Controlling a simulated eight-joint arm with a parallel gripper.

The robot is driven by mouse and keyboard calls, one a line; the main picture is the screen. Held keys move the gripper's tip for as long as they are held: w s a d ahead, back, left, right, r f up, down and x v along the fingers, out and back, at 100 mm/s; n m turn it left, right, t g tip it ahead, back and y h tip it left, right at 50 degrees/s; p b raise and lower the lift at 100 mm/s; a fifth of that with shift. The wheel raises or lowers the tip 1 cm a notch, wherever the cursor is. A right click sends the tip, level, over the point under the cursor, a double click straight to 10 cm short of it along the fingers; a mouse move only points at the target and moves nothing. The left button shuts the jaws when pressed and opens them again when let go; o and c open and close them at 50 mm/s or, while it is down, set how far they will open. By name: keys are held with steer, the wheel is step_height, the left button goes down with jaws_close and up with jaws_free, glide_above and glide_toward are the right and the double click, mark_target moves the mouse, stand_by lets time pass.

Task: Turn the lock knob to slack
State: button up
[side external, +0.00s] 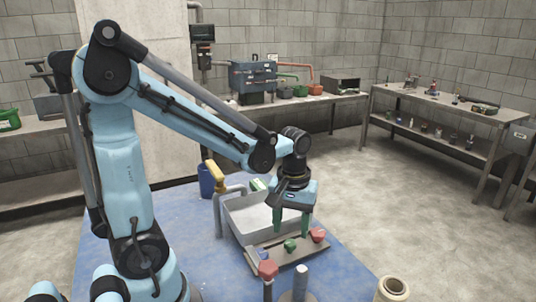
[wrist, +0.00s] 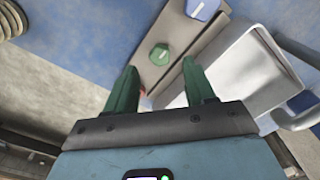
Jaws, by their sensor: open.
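A board (side external: 272,253) beside the grey basin carries a green knob (side external: 290,245), a red knob (side external: 317,235) and a blue knob (side external: 262,254). Which is the lock knob I cannot tell. In the wrist view, the green knob (wrist: 160,53) and the blue knob (wrist: 202,8) each show a white mark; the red knob is mostly hidden by a finger. My gripper (side external: 291,231) points down above the board, its green fingers apart and empty. In the wrist view, the green knob lies just beyond and between the fingertips (wrist: 160,66); contact is not visible.
A red-topped post (side external: 267,270) and a grey post (side external: 300,283) stand in front. A pale roll (side external: 393,287) is at the front right.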

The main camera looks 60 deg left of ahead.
mark_target(290, 242)
step_height(290, 242, up, 8)
steer(key=shift+r, duration=0.15)
stand_by(0.4)
steer(key=d+m+t, duration=0.1)
steer(key=m+t, duration=0.1)
steer(key=m, duration=0.1)
steer(key=d+f+m+t, duration=0.1)
steer(key=d+m+t, duration=0.1)
steer(key=m, duration=0.1)
steer(key=s+d+f+m+t, duration=0.1)
steer(key=m+t, duration=0.2)
steer(key=shift+d, duration=0.4)
steer(key=shift+o, duration=0.2)
steer(key=shift+s, duration=0.1)
stand_by(0.5)
